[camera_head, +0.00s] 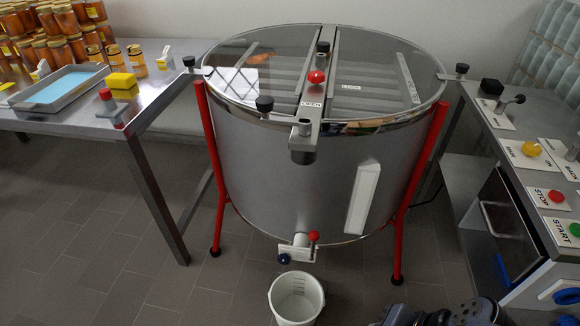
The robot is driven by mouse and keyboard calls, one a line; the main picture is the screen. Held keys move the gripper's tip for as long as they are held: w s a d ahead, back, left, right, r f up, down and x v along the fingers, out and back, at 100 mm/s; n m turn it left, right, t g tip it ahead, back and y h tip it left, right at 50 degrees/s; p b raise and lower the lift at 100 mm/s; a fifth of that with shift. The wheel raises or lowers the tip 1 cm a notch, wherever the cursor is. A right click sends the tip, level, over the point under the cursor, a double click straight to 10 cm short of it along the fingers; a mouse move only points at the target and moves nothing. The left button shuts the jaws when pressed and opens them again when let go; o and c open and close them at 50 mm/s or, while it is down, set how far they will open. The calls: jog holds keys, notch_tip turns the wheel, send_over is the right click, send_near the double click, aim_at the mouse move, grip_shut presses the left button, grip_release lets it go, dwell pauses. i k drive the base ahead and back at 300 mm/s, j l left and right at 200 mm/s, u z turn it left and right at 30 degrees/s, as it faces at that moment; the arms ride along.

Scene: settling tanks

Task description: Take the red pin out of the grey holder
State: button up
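A small red pin (106,94) stands upright in a grey holder (108,109) near the front right corner of the left metal table. Its red top shows above the holder; its lower part is hidden inside. Dark rounded parts of my own arm show at the bottom edge, right of the middle, far from the pin. My gripper's fingers cannot be made out in this view.
A large steel tank (280,165) on red legs stands in the middle, with a white bucket (296,300) below its valve. On the left table (60,125), a yellow sponge (122,83), a blue-filled tray (35,97) and several jars lie near the holder. A control counter stands right.

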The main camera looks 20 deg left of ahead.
aim_at(105, 94)
jog(key=u, duration=1.85)
